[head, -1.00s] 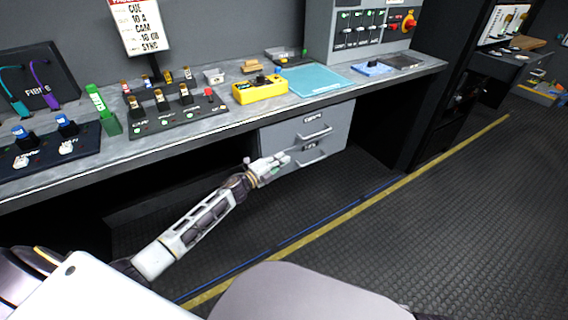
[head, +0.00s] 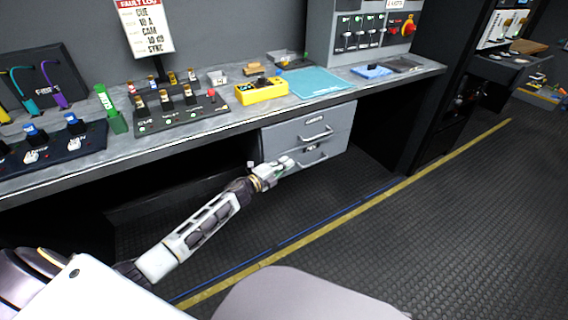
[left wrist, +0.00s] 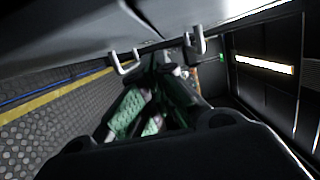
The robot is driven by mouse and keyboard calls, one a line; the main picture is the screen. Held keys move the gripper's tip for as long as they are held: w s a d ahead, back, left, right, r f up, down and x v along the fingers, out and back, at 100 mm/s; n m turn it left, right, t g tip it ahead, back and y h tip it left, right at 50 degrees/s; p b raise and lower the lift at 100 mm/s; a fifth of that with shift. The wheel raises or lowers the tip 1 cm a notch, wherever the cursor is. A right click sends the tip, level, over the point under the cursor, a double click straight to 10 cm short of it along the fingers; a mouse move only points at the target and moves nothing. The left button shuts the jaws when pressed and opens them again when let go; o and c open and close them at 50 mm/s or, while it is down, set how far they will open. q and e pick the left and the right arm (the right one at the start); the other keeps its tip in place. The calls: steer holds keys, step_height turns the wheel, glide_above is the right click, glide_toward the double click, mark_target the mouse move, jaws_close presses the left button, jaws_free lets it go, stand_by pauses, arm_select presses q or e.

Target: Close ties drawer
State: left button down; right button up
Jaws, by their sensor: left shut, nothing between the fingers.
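The drawer unit (head: 335,117) hangs under the counter with two grey drawers, one above the other, each with a bar handle. The lower drawer (head: 335,150) carries a small dark label that is too small to read surely; I cannot tell whether either drawer stands slightly out. My left gripper (head: 288,163) is shut and empty at the left part of the lower drawer's front, and I cannot tell whether it touches. In the left wrist view its green-padded fingers (left wrist: 150,108) lie below metal handle parts (left wrist: 124,62) on a grey surface. My right gripper is not in view.
The counter (head: 235,122) above holds a yellow box (head: 262,91), a teal mat (head: 314,83) and a switch panel (head: 180,112). Open dark space lies under the counter left of the drawers. The floor in front, with a yellow line (head: 355,215), is clear.

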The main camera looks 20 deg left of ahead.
arm_select(q)
steer(key=d+p+v, duration=0.1)
steer(key=p+v, duration=0.1)
steer(key=v, duration=0.8)
steer(key=shift+s, duration=0.3)
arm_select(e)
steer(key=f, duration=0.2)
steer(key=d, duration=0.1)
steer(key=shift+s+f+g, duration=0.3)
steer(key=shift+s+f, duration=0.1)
